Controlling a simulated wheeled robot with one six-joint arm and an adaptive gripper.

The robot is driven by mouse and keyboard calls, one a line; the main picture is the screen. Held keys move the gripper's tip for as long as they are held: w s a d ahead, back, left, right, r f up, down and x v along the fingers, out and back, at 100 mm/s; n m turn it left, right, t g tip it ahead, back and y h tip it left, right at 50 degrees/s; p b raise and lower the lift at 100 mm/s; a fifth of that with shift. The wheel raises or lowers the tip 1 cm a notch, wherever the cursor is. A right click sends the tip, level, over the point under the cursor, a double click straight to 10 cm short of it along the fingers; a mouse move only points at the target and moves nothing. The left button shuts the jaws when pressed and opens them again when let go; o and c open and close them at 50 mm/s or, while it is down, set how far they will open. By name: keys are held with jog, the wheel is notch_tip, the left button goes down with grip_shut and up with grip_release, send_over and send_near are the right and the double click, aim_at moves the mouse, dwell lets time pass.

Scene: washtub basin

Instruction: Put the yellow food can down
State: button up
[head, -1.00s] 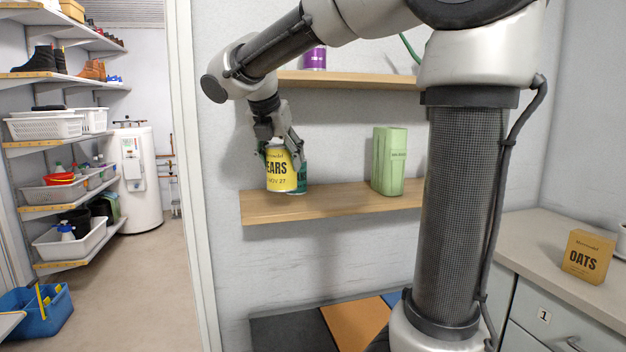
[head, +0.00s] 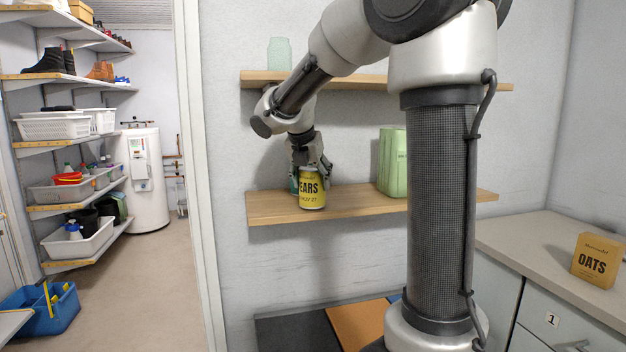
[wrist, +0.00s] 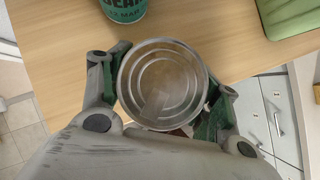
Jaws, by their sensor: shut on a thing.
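The yellow food can (head: 312,190), labelled "EARS" in the visible part, is upright in the head view at the lower wooden shelf (head: 262,208). My gripper (head: 311,171) comes down from above and is shut around its upper part. In the wrist view the can's ringed metal top (wrist: 162,84) sits between the two fingers of my gripper (wrist: 165,95). The can overlaps the shelf's front edge there; I cannot tell whether its base touches the board. A green can (wrist: 124,8) stands on the shelf behind it, mostly hidden in the head view.
A light green container (head: 391,163) stands on the shelf to the right. The upper shelf (head: 355,81) above holds a pale green jar (head: 279,53). Bare board lies left of the cans and between the yellow can and the container. An oats box (head: 595,260) stands on the counter.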

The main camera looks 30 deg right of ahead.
aim_at(311, 169)
jog(key=shift+w+d+f, duration=0.1)
jog(key=shift+d, duration=0.05)
jog(key=shift+f, duration=0.1)
jog(key=o, duration=1.4)
jog(key=shift+c, duration=0.2)
jog(key=v, duration=0.7)
jog(key=s+m, duration=0.2)
jog(key=s, duration=0.1)
jog(key=s+a+f+m+y, duration=0.2)
jog(key=s+f+m, duration=0.4)
jog(key=s+m, duration=0.5)
jog(key=s+a+f+m+y, duration=0.1)
jog(key=s+f+m+y, duration=0.2)
jog(key=s+m, duration=0.9)
notch_tip(311, 169, down, 3)
jog(key=shift+s+a+r+m, duration=0.1)
jog(key=shift+s+a+m, duration=0.15)
jog(key=shift+a+m, duration=0.25)
